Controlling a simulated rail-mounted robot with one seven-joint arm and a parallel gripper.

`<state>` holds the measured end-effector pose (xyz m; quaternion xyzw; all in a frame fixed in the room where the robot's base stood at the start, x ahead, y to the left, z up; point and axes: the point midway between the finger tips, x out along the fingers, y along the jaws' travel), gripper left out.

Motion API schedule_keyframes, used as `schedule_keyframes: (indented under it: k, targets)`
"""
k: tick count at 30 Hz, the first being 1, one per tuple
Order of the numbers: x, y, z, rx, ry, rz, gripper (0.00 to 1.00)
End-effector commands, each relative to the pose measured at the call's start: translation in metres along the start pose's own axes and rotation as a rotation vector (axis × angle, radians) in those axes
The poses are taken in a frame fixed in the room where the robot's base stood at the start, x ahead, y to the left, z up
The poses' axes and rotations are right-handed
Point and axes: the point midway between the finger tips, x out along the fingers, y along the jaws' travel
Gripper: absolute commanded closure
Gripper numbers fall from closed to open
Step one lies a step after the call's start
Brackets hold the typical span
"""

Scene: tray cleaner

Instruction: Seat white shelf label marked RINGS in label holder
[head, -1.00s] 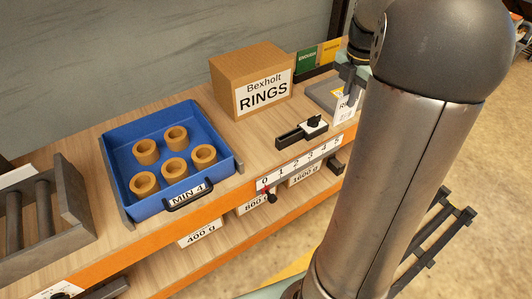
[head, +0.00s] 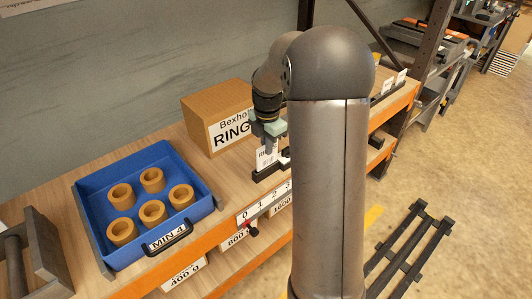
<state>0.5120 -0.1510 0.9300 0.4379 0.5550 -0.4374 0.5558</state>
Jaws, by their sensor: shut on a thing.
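The white label (head: 266,159) hangs upright below my gripper (head: 268,138), with only part of its dark lettering readable. My gripper is shut on the label's upper part. The black holder (head: 262,174) lies on the wooden shelf top, directly below the label in the picture. The label's lower edge is close to the holder; I cannot tell whether it is in the slot or just above or behind it. My arm hides the right side of this area.
A cardboard box marked Bexholt RINGS (head: 200,112) stands just behind and left of my gripper. A blue tray (head: 90,200) with several tan rings sits to the left. A number strip (head: 262,205) runs along the shelf's front edge. Bare shelf lies between tray and holder.

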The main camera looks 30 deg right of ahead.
Motion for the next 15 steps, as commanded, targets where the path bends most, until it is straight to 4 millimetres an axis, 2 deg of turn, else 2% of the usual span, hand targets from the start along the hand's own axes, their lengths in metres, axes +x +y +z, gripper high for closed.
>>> schedule_keyframes:
  k: [6,15]
  targets:
    - [0.032,0.002,-0.003,-0.001,0.002,-0.004,1.00]
    - [0.035,0.003,-0.002,-0.001,0.000,0.000,1.00]
